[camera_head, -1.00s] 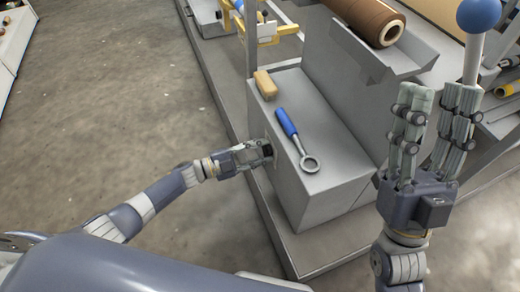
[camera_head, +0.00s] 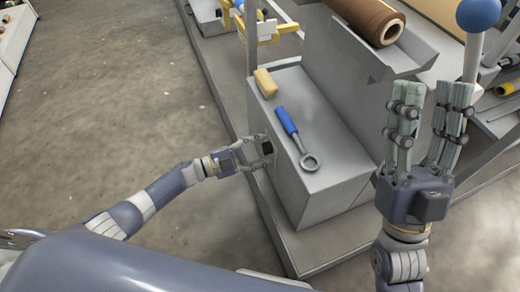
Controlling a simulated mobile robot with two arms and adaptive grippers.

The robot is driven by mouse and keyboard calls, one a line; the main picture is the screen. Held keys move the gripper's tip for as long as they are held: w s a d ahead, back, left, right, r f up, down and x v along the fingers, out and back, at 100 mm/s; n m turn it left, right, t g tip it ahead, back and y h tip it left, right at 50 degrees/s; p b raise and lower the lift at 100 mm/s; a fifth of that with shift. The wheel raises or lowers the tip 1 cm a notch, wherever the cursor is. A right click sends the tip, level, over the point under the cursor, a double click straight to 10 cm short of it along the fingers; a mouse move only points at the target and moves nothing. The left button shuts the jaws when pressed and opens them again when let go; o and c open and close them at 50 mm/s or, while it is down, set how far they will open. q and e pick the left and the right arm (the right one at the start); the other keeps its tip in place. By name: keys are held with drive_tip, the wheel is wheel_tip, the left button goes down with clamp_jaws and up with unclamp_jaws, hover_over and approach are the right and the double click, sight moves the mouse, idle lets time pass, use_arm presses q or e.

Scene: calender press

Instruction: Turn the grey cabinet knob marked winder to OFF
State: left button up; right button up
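The grey cabinet (camera_head: 318,190) stands on the grey platform, right of my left gripper. A small dark piece (camera_head: 266,148), apparently the knob, shows at the cabinet's left side face. Its marking and pointer cannot be read from here. My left gripper (camera_head: 264,151) is at that face with its fingers spread, one above and one below the dark piece. Whether they touch it cannot be told. My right gripper (camera_head: 432,95) is open and empty, fingers pointing up, right of the cabinet.
A blue-handled ring wrench (camera_head: 297,138) and a tan block (camera_head: 266,83) lie on the cabinet top. A brown roll (camera_head: 365,18) lies in a grey trough behind. A blue ball-topped lever (camera_head: 479,14) stands behind my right gripper. The floor at left (camera_head: 110,100) is clear.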

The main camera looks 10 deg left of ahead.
use_arm(q)
drive_tip(key=v, duration=1.2)
idle(0.3)
